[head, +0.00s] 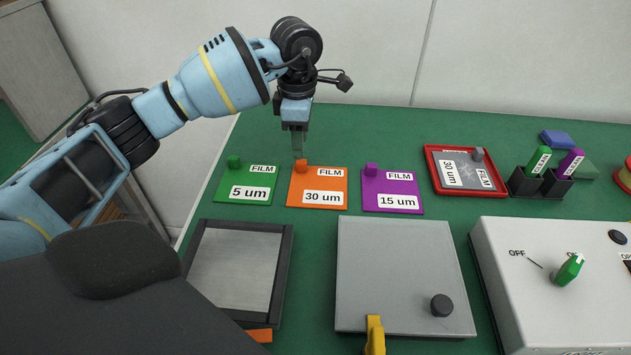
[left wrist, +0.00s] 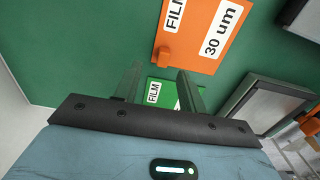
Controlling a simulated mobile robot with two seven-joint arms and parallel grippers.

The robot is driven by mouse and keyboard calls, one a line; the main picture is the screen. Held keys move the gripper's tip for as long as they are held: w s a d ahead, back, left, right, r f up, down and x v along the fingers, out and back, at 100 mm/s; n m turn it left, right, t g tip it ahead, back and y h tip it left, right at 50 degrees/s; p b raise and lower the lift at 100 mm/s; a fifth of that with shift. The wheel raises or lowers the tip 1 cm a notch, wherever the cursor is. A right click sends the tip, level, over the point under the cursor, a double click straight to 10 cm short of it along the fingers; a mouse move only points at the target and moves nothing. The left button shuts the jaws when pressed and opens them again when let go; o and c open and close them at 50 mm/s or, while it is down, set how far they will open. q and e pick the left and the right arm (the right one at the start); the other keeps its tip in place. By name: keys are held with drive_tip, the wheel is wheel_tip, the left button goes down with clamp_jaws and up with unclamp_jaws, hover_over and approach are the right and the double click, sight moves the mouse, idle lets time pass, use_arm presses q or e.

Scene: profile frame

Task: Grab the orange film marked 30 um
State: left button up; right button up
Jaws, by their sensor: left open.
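The orange film marked 30 um (head: 330,182) lies flat on the green table between two other film cards, with a raised orange tab at its upper left corner. My left gripper (head: 298,152) points down just above and behind that tab, open and empty. My right gripper is in neither view.
A green 5 um film (head: 247,172) lies left of the orange one and a purple 15 um film (head: 392,179) right of it. A red tray (head: 432,172), a grey framed plate (head: 238,270), a grey lidded box (head: 395,260) and a switch box (head: 510,300) stand around.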

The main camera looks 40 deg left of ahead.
sight(301, 161)
use_arm(q)
drive_tip(key=shift+s+d+f, duration=0.1)
drive_tip(key=shift+f, duration=1.25)
drive_tip(key=shift+s+d+f, duration=0.1)
drive_tip(key=shift+f, duration=1.2)
clamp_jaws()
